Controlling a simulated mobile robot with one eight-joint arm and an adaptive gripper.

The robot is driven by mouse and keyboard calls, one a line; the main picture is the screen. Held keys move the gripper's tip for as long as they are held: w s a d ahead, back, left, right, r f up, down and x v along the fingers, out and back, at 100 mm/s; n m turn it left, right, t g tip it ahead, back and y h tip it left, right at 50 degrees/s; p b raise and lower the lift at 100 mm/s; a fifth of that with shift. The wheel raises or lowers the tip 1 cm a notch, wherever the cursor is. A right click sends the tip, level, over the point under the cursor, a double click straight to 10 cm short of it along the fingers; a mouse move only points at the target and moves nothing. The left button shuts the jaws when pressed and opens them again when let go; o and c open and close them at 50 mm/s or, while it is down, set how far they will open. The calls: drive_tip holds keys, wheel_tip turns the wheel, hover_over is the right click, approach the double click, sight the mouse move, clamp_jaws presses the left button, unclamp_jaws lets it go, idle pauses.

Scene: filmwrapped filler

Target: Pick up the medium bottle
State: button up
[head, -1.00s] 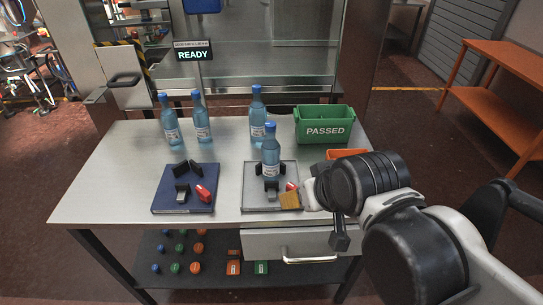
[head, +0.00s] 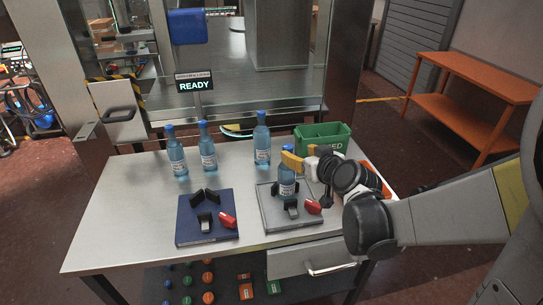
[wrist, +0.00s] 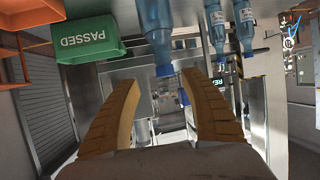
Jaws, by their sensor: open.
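Several blue-capped blue bottles stand upright on the steel table: two at the left, (head: 177,158) and (head: 208,150), one at the back middle (head: 262,145), and one on the grey fixture (head: 266,213). Which is the medium one I cannot tell for sure.
A green PASSED bin (head: 335,134) stands at the back right, beyond my wrist. A blue fixture (head: 190,233) with black and red parts lies at the left front. A READY sign (head: 195,86) stands behind the table.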

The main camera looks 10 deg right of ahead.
sight(290, 149)
drive_tip(key=x, duration=0.2)
drive_tip(key=b+x, duration=0.1)
drive_tip(key=x, duration=0.1)
drive_tip(key=b+x, duration=0.1)
drive_tip(key=x, duration=0.1)
drive_tip(key=shift+w+a+r, duration=0.15)
drive_tip(key=shift+w+a, duration=0.05)
drive_tip(key=shift+a, duration=0.2)
drive_tip(key=shift+s, duration=0.1)
clamp_jaws()
